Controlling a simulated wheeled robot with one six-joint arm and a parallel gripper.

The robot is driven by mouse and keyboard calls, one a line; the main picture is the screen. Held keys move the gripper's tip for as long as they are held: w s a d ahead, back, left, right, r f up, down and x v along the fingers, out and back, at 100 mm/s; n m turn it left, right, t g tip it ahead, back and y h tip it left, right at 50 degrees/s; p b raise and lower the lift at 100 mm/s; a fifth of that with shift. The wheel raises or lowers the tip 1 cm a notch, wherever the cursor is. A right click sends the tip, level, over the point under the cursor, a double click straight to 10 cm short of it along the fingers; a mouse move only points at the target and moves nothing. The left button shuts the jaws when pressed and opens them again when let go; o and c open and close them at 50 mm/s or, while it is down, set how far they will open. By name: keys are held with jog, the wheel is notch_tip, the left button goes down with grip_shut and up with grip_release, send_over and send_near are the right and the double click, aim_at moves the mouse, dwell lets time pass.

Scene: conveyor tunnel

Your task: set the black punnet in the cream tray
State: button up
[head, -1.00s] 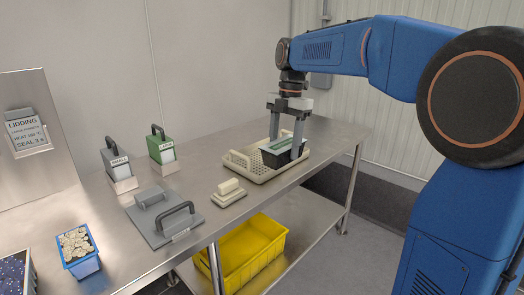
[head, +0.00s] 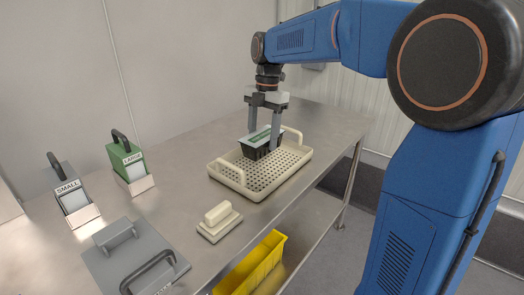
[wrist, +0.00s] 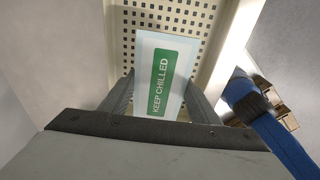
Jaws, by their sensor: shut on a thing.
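The black punnet (head: 262,151) has a pale lid film with a green label; the label reads KEEP CHILLED in the wrist view (wrist: 163,75). It is inside the outline of the cream tray (head: 290,167), toward the tray's back part. The tray has a perforated floor and two raised handles, and its floor also shows in the wrist view (wrist: 195,20). My gripper (head: 263,134) points down and is shut on the punnet, one finger on each side. I cannot tell whether the punnet's base touches the tray floor.
Grey SMALL (head: 72,197) and green LARGE (head: 131,166) handled plates stand in holders at the left. A grey handled plate (head: 136,262) lies in front. A yellow crate (head: 252,270) sits below. The table behind the tray is clear.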

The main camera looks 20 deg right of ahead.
jog(key=shift+f, duration=2.3)
jog(key=shift+f, duration=0.1)
jog(key=o, duration=1.6)
jog(key=shift+o, duration=0.2)
